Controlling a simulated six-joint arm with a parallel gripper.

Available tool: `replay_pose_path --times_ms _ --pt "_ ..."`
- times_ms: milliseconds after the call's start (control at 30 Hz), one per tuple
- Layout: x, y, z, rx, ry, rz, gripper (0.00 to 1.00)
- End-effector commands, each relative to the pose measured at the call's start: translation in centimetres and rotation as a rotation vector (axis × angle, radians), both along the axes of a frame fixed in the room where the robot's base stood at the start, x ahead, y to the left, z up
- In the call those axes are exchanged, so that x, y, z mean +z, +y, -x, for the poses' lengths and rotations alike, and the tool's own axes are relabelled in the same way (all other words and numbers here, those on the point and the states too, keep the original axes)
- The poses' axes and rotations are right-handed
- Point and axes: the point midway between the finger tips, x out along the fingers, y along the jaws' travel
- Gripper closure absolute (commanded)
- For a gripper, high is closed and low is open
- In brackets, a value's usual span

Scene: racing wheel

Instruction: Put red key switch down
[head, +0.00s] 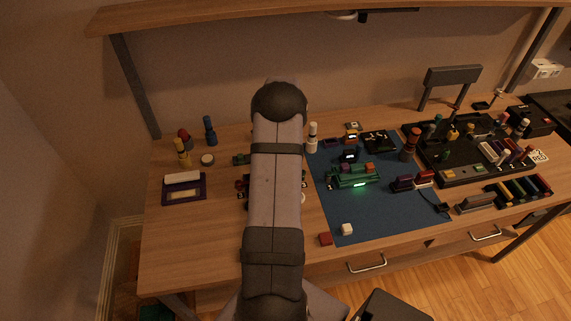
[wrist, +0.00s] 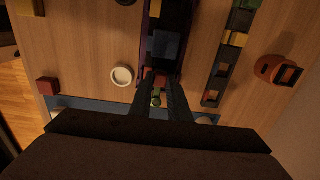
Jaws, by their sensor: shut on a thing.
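In the wrist view my gripper (wrist: 161,92) points down at the table, its two dark fingers close together. It is shut on a small reddish piece (wrist: 160,80), which I take for the red key switch; the view is dim and its outline is hard to make out. A small green bit (wrist: 156,100) shows between the fingers too. A dark, long part with a bluish-grey block (wrist: 165,45) lies just beyond the fingertips; I cannot tell whether the held piece touches it. In the head view my arm hides the gripper and the piece.
A red cube (wrist: 48,86) and a white ring (wrist: 123,75) lie left of the fingers. A dark slotted strip (wrist: 222,60) and an orange-brown part (wrist: 277,70) lie right. The blue mat (head: 390,215) holds a green glowing board (head: 353,176). The table's left front is clear.

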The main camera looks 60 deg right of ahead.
Motion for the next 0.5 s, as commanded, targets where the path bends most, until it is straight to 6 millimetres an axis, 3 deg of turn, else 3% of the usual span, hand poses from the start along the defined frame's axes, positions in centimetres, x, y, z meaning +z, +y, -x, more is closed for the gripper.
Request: replay_pose_path --times_ms 433,467,500 --pt "-0.61 -0.01 -0.01 0.000 -0.001 0.001 1.00" --pt "-0.54 -0.03 -0.01 0.000 -0.001 0.001 0.79" --pt "-0.50 -0.03 -0.01 0.000 -0.001 0.001 0.70"
